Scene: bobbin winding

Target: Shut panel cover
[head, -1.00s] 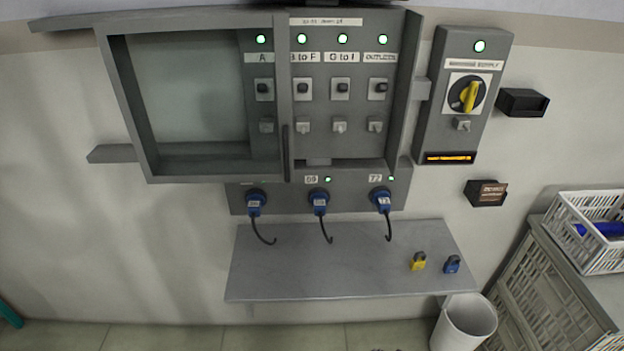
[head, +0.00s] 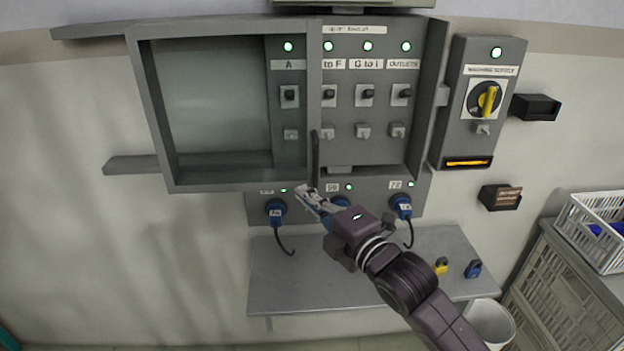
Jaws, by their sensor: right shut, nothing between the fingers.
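The panel cover (head: 158,105) is a grey sliding frame with a clear window. It sits to the left on its rails, its right edge just past the "A" column, so the other switch columns (head: 365,95) are uncovered. Its dark upright handle (head: 315,155) is on the right edge. My right gripper (head: 304,191) comes in from the lower right. It is shut and empty, its tips by the handle's lower end; I cannot tell whether they touch it. It partly hides the middle blue plug. My left gripper is not in view.
Blue plugs (head: 276,208) with hanging cables sit below the panel. A grey shelf (head: 300,285) holds a yellow padlock (head: 441,266) and a blue padlock (head: 473,269). The supply box (head: 460,135) with a yellow rotary switch stands right of the panel. A white bin (head: 491,325) is below.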

